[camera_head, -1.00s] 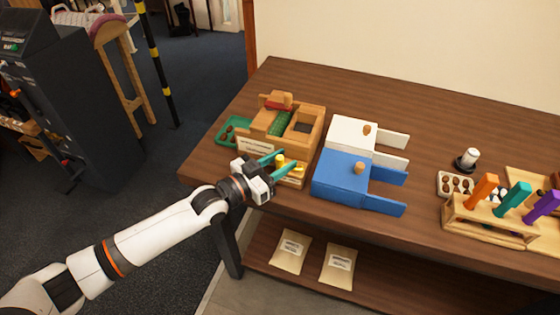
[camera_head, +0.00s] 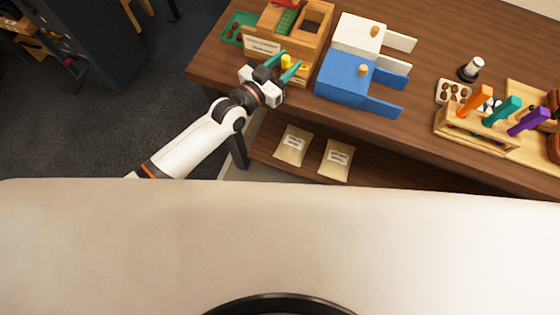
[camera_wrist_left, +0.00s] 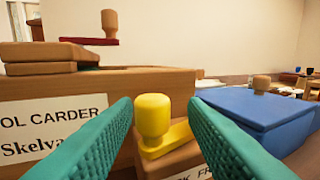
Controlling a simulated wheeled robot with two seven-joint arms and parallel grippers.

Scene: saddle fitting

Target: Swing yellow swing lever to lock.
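The yellow swing lever (camera_head: 287,61) sits at the front of the wooden carder box (camera_head: 262,34). In the left wrist view its upright round knob (camera_wrist_left: 153,115) stands on a flat yellow arm (camera_wrist_left: 178,138) that runs to the right, over a small brown block with a partly hidden label. My left gripper (camera_head: 284,67) is open, its teal fingers on either side of the knob. In the left wrist view the left gripper (camera_wrist_left: 163,118) shows clear gaps between both fingers and the knob. My right gripper is not in view.
A blue box (camera_head: 343,82) and a white box (camera_head: 358,36) stand right of the carder. A green tray (camera_head: 233,29) lies to its left. A rack (camera_head: 470,130) of coloured handles is farther right on the table. Two packets lie on the shelf below.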

